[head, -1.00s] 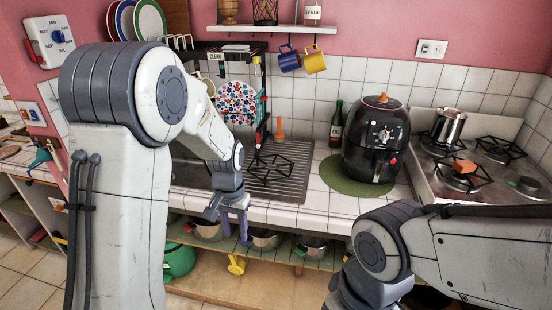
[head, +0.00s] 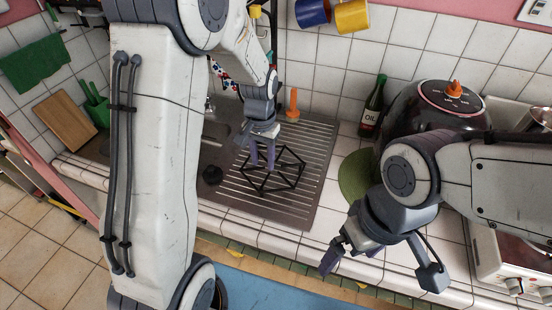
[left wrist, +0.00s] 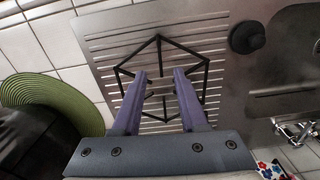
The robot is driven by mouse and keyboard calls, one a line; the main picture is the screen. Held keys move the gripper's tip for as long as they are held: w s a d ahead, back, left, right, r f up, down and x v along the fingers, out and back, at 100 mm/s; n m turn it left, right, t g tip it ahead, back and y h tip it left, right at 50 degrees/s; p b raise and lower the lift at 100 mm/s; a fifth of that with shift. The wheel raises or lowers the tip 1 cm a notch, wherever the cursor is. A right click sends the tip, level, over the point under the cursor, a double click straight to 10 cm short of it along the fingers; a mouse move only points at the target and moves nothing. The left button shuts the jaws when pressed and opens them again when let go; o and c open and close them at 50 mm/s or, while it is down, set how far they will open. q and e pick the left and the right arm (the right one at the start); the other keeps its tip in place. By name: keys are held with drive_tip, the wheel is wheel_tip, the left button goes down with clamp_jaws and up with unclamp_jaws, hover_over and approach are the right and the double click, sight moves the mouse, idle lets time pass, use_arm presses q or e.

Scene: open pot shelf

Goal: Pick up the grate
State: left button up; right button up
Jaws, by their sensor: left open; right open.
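The grate (head: 287,177) is a thin black metal frame lying on the ribbed metal drainboard beside the sink. My left gripper (head: 263,166) is over the grate, its two purple fingers pointing down. In the left wrist view the grate (left wrist: 158,39) shows beyond the open fingers (left wrist: 160,78), with its central bars between and just past the fingertips. I cannot tell whether the fingers touch it. My right gripper (head: 347,262) is open and empty, near the counter's front edge at the right.
The drainboard (head: 316,150) is otherwise clear around the grate. A black plug (head: 212,175) lies to its left.

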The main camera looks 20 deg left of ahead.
use_arm(q)
hover_over(265, 181)
wheel_tip(265, 181, down, 4)
drive_tip(key=shift+s+f+p, duration=0.1)
drive_tip(key=shift+f+p, duration=0.15)
drive_tip(key=shift+p, duration=0.05)
drive_tip(key=shift+f+p, duration=0.35)
drive_tip(key=shift+f, duration=0.25)
wheel_tip(265, 181, down, 3)
drive_tip(key=shift+f+p, duration=0.15)
drive_tip(key=shift+p, duration=0.45)
drive_tip(key=shift+f, duration=0.45)
clamp_jaws()
